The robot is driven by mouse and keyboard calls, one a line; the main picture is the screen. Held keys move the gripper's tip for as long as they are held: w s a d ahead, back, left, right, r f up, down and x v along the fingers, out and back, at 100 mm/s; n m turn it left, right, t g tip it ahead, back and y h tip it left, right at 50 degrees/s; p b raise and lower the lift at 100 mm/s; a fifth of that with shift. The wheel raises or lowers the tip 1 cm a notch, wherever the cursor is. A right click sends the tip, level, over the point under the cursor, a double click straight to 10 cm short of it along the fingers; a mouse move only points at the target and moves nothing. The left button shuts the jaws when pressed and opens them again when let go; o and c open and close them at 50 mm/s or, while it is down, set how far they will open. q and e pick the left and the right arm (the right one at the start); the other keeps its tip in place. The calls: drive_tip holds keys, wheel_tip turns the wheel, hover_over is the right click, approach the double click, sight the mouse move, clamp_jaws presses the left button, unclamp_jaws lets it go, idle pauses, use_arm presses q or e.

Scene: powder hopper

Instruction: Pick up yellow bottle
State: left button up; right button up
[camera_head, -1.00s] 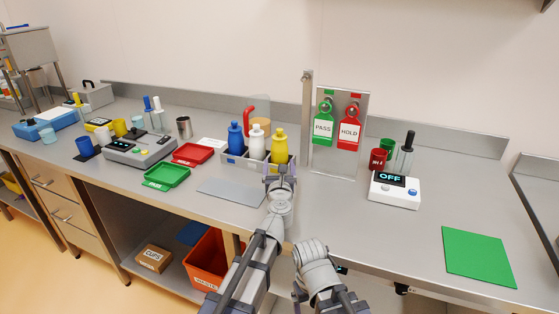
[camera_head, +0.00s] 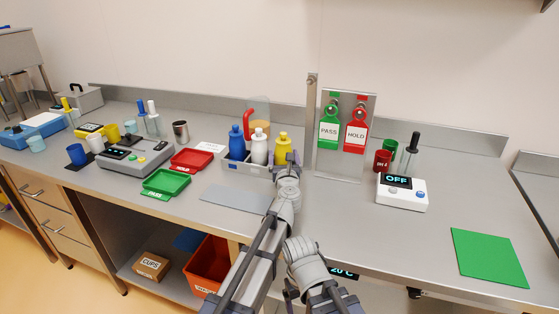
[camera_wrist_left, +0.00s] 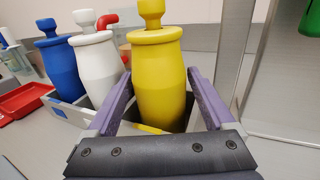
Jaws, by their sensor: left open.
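The yellow bottle (camera_head: 283,148) stands upright at the right end of a grey caddy (camera_head: 237,166), beside a white bottle (camera_head: 260,149) and a blue bottle (camera_head: 236,141). My left gripper (camera_head: 287,161) is at the caddy's right end. In the left wrist view its open purple fingers (camera_wrist_left: 160,88) lie on either side of the yellow bottle (camera_wrist_left: 158,75). The left finger comes close to the white bottle (camera_wrist_left: 97,62). I cannot tell whether either finger touches the yellow bottle. My right gripper (camera_head: 291,291) is low at the bench's front edge; its jaws are unclear.
A red tray (camera_head: 192,160) and green tray (camera_head: 166,183) lie to the left. A grey mat (camera_head: 232,198) lies in front.

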sight(283, 133)
use_arm(q)
drive_tip(key=shift+c, duration=0.4)
drive_tip(key=c, duration=0.3)
clamp_jaws()
drive_tip(key=shift+r+p, duration=0.3)
wheel_tip(283, 133, up, 9)
drive_tip(key=p, duration=0.9)
drive_tip(key=shift+r, duration=0.2)
drive_tip(key=shift+r+p, duration=0.15)
drive_tip(key=shift+p, duration=0.15)
wheel_tip(283, 133, up, 5)
drive_tip(key=p, duration=0.5)
